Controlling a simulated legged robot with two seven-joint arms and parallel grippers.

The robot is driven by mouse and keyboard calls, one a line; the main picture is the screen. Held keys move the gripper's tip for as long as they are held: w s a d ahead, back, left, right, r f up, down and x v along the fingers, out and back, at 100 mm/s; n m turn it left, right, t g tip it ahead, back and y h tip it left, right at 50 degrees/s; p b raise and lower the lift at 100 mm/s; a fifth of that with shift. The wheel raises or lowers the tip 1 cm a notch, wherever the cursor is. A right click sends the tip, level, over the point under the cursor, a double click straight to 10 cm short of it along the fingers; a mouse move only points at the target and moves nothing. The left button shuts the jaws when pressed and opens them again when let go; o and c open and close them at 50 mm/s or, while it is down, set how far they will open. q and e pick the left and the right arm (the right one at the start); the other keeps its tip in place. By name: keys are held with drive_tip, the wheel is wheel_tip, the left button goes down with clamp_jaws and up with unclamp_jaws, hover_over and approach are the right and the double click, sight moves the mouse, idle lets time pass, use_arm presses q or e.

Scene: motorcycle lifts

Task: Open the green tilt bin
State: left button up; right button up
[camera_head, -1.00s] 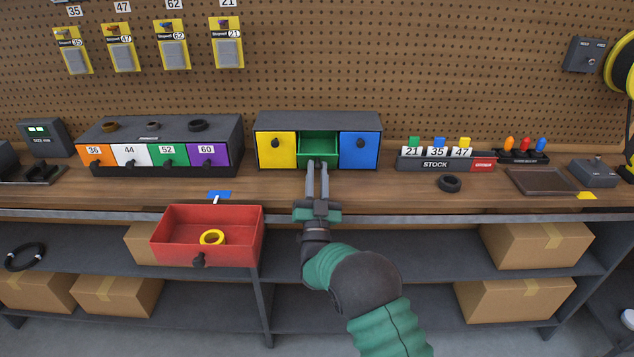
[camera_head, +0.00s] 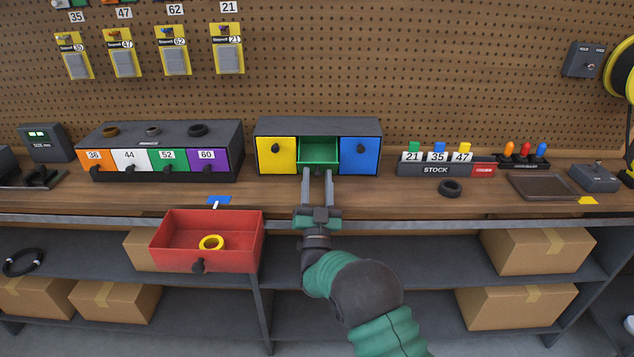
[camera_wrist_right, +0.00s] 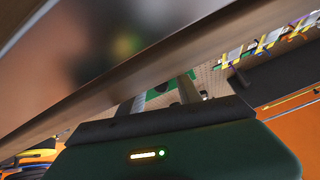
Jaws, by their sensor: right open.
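The green tilt bin (camera_head: 319,151) sits between a yellow bin (camera_head: 276,157) and a blue bin (camera_head: 359,157) in a dark cabinet (camera_head: 318,126) on the bench. The green bin is tipped forward, and its open inside shows. My right gripper (camera_head: 317,174) is open and empty, just in front of and below the green bin's lower edge. Its two fingers point at the bin. A green patch, probably the bin, shows between the fingers in the right wrist view (camera_wrist_right: 172,96), partly hidden. My left gripper is not in view.
A red drawer (camera_head: 207,262) holding a yellow ring (camera_head: 211,242) sticks out below the bench front, left of my right arm. A stock rack (camera_head: 436,169) and a dark ring (camera_head: 450,187) lie to the right. The bench front near the cabinet is mostly clear.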

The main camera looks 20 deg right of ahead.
drive_tip(key=v, duration=1.7)
drive_tip(key=shift+b, duration=0.45)
drive_tip(key=shift+w+f, duration=0.1)
drive_tip(key=shift+w, duration=0.05)
